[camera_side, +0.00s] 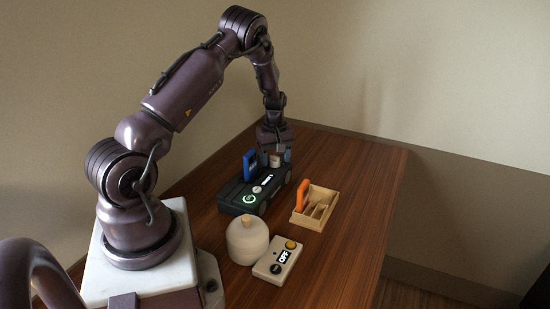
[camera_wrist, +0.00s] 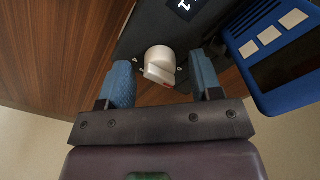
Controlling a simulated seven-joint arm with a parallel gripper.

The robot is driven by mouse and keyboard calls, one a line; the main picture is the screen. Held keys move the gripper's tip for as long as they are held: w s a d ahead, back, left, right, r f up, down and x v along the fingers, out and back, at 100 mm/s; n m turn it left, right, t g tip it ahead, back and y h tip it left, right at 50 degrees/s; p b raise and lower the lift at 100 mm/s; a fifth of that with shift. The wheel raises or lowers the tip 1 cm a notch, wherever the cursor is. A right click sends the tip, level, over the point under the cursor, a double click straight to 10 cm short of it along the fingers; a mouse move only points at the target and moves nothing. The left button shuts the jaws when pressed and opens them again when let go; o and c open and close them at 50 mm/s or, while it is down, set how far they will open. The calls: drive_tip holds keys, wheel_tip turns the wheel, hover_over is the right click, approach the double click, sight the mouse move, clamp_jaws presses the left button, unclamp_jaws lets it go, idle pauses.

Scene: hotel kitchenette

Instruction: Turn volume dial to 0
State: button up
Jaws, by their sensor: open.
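The volume dial is a white round knob with a raised grip bar and a small red mark (camera_wrist: 160,62). It stands on a dark device (camera_side: 235,195), which has a small lit display (camera_side: 267,180). My gripper (camera_side: 275,156) points down over the far end of the device. In the wrist view my gripper (camera_wrist: 162,68) is open, with one blue padded finger on each side of the dial and gaps between. I cannot tell finger height exactly.
A blue panel with pale buttons (camera_wrist: 282,50) stands close beside the right finger. On the wooden table (camera_side: 345,200) are a wooden tray (camera_side: 318,222) with an orange-handled item (camera_side: 301,195), a cream lidded jar (camera_side: 247,241) and an "OFF" box (camera_side: 278,259). The table's right side is clear.

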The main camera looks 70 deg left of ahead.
wheel_tip(320, 180, up, 13)
drive_tip(key=shift+f, duration=0.15)
idle(0.5)
drive_tip(key=s+d+r+m+t, duration=0.2)
drive_tip(key=s+d+r+m, duration=0.2)
drive_tip(key=d, duration=0.6)
drive_tip(key=s+d+r+m+t, duration=0.1)
drive_tip(key=s+d+r+m, duration=0.4)
drive_tip(key=d+m, duration=0.3)
drive_tip(key=s+d+r+m+t, duration=0.2)
drive_tip(key=s+d+r+m, duration=0.3)
drive_tip(key=d, duration=0.9)
wheel_tip(320, 180, up, 2)
drive_tip(key=shift+m+t, duration=0.3)
drive_tip(key=shift+m, duration=0.3)
